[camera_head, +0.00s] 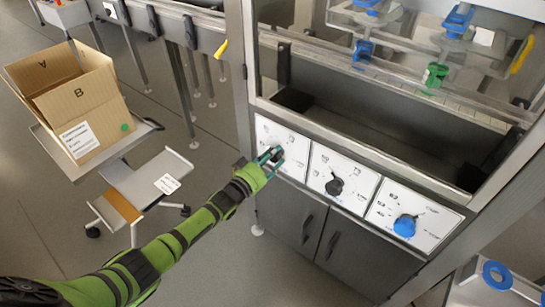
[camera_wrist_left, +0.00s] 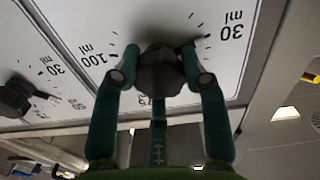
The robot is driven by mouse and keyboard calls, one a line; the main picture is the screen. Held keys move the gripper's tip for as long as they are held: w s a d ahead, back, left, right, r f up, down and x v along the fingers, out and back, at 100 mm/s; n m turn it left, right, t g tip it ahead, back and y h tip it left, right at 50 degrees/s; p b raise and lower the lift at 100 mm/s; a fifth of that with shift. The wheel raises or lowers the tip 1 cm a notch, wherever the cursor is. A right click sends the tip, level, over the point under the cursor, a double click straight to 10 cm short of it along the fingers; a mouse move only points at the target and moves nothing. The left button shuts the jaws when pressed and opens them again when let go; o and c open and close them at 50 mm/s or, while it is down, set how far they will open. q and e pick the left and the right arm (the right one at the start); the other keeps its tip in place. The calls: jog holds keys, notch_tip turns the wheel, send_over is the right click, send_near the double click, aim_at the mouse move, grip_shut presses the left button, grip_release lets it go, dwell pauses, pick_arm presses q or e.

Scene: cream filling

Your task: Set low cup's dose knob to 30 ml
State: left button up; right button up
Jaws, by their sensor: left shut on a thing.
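Three white dial panels sit on the machine front in the head view. My left gripper (camera_head: 268,158) is at the leftmost panel (camera_head: 293,143), shut on its dark dose knob (camera_wrist_left: 160,72), with one finger on each side. In the left wrist view my left gripper (camera_wrist_left: 160,65) shows close to the panel. The knob's dark pointer (camera_wrist_left: 190,43) reaches toward the marks near the 30 ml label (camera_wrist_left: 231,25). The 100 ml label (camera_wrist_left: 93,54) is on the other side. Which cup this knob serves cannot be read. My right gripper is not in view.
A middle panel has a black knob (camera_head: 334,187); the right panel has a blue knob (camera_head: 405,225). Cabinet doors (camera_head: 310,225) are below. An open cardboard box (camera_head: 80,100) stands at the left. Blue and green nozzle parts hang above the trough (camera_head: 380,125).

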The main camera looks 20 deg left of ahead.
pick_arm(q)
jog(key=shift+r, duration=0.1)
jog(key=o, duration=1.2)
jog(key=shift+c, duration=0.2)
jog(key=shift+s+a, duration=0.15)
jog(key=shift+s, duration=0.25)
jog(key=v, duration=1.1)
